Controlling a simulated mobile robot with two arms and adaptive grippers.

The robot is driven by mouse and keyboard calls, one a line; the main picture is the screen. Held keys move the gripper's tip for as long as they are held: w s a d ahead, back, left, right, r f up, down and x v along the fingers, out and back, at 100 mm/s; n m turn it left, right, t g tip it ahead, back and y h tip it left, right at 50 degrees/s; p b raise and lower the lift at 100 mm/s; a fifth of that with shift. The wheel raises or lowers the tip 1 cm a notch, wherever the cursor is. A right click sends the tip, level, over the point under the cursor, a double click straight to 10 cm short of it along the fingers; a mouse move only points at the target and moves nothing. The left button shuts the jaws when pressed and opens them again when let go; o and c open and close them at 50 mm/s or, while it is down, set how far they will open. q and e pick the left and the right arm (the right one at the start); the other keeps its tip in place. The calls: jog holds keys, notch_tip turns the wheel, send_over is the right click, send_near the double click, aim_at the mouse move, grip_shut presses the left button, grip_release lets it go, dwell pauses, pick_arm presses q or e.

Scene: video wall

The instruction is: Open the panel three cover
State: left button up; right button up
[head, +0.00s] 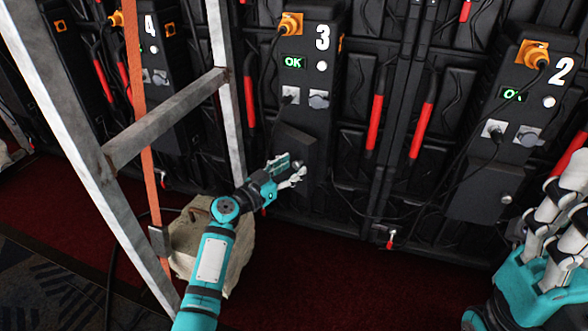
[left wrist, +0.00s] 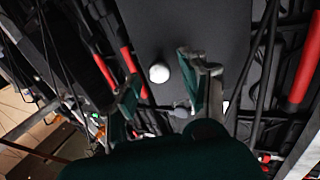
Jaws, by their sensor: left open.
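Panel three (head: 312,90) is a tall black unit marked with a white 3 and a lit green OK display. Its cover (head: 297,147) is a dark plate low on the unit. My left gripper (head: 290,172) is open in front of the cover's lower part. In the left wrist view the cover (left wrist: 200,35) fills the upper middle. A round white knob (left wrist: 159,73) on it sits between the two open fingers (left wrist: 160,90), apart from both. In the head view the gripper partly hides the cover's lower part.
Panel two (head: 525,110), with its own lower cover (head: 485,190), stands at the right. Panel four (head: 158,80) is at the left, behind a metal ladder-like frame (head: 165,120) and an orange strap (head: 137,110). A beige sack (head: 190,240) lies by my left arm. Red floor is clear at centre.

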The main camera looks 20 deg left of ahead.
pick_arm(q)
jog(key=shift+w+d, duration=0.35)
jog(key=shift+w, duration=0.3)
grip_shut()
